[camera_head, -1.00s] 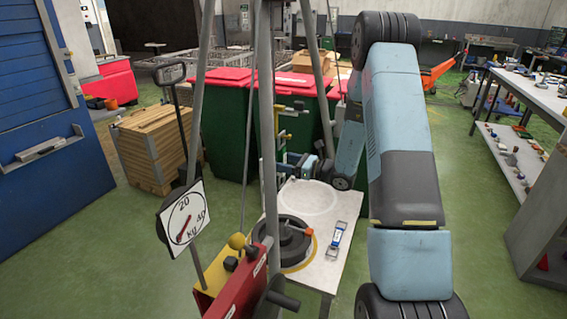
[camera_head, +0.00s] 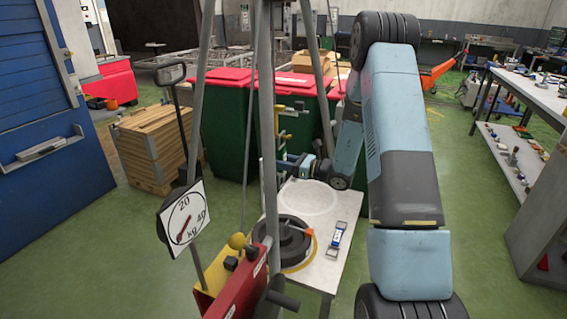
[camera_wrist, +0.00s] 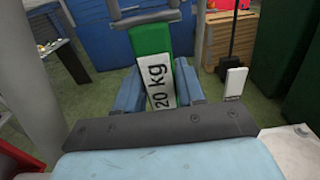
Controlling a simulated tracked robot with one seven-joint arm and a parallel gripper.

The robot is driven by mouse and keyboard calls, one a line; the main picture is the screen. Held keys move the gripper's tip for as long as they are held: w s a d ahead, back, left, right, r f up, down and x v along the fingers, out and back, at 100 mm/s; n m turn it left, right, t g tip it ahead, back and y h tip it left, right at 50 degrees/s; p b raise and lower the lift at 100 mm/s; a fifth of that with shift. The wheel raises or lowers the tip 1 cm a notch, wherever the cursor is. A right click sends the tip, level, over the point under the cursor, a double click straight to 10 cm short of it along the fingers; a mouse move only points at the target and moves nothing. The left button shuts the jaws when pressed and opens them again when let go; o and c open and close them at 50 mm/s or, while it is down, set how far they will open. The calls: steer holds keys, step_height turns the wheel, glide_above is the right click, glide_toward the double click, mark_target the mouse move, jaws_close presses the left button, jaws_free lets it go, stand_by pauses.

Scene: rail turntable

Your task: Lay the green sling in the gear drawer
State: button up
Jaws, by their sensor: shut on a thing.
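The green sling (camera_wrist: 151,40) is in the middle of the wrist view, with a white label reading 20 kg. My gripper (camera_wrist: 160,88) is shut on it, with one blue finger on each side. The sling's upper end meets a dark grey bracket (camera_wrist: 150,18); I cannot tell whether it is hooked there. In the head view my gripper (camera_head: 282,161) is beside the tripod legs, above the far left edge of the white table. The sling is hard to make out there against the green bins. A blue cabinet (camera_head: 45,190) with a handle stands at the left; I cannot identify the gear drawer.
The white table (camera_head: 318,265) holds a dark round weight (camera_head: 284,243) and a blue-and-silver shackle-like item (camera_head: 337,239). A tripod leg (camera_head: 200,95) and a dial scale (camera_head: 184,217) stand close by. Green bins with red lids (camera_head: 228,125) are behind. Green floor is clear at the left.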

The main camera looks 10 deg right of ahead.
steer(key=shift+c, duration=0.7)
steer(key=shift+r, duration=0.9)
steer(key=v, duration=0.9)
stand_by(1.2)
steer(key=shift+w+f, duration=0.1)
